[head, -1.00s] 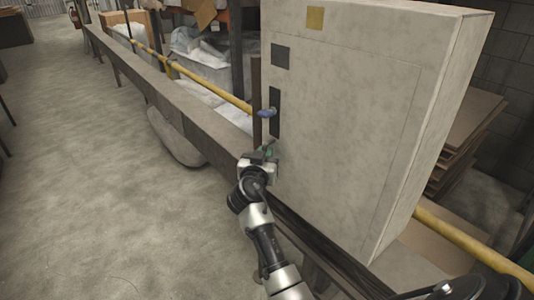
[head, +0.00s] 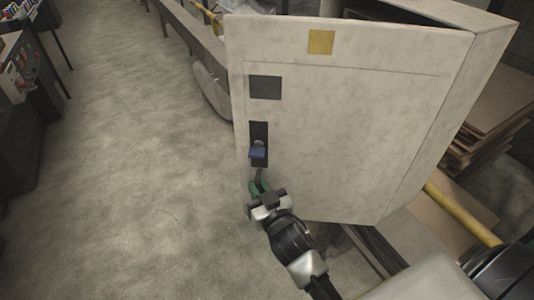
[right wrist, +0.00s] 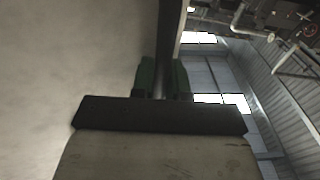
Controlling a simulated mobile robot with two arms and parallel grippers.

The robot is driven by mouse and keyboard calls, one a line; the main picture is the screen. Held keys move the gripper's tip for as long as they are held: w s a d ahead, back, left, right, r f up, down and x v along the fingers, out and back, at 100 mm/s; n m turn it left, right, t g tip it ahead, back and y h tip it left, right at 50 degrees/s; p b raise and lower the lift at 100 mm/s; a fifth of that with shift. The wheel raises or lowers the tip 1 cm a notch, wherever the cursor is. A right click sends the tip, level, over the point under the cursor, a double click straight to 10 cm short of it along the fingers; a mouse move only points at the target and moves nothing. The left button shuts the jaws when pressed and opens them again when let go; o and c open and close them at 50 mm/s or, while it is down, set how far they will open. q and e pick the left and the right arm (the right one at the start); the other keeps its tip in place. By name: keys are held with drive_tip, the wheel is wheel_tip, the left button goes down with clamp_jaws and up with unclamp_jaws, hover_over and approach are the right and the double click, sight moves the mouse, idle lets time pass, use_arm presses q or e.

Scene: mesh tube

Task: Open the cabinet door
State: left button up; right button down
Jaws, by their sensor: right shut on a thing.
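The pale, stained cabinet door (head: 340,130) stands ajar in the head view, swung out from the cabinet body (head: 450,110), with a dark gap along its top. My right gripper (head: 259,189) is just below the handle at that edge. The cabinet's inside is mostly hidden behind the door. My left gripper is out of view.
Open concrete floor (head: 140,180) lies left of the door. A yellow rail (head: 462,215) and stacked brown boards (head: 490,125) are at the right, close to the cabinet. A bench with small items (head: 20,75) stands at the far left.

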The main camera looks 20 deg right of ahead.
drive_tip(key=s+n+g+y+p, duration=0.7)
drive_tip(key=s+y, duration=0.6)
drive_tip(key=s, duration=1.5)
drive_tip(key=shift+s+n+y+p, duration=0.3)
drive_tip(key=shift+s+n+p, duration=0.15)
drive_tip(key=shift+n, duration=0.95)
drive_tip(key=shift+f, duration=0.15)
drive_tip(key=c, duration=1.4)
unclamp_jaws()
drive_tip(key=b+v, duration=0.1)
drive_tip(key=v, duration=0.9)
drive_tip(key=shift+s+d, duration=0.25)
drive_tip(key=shift+d, duration=0.05)
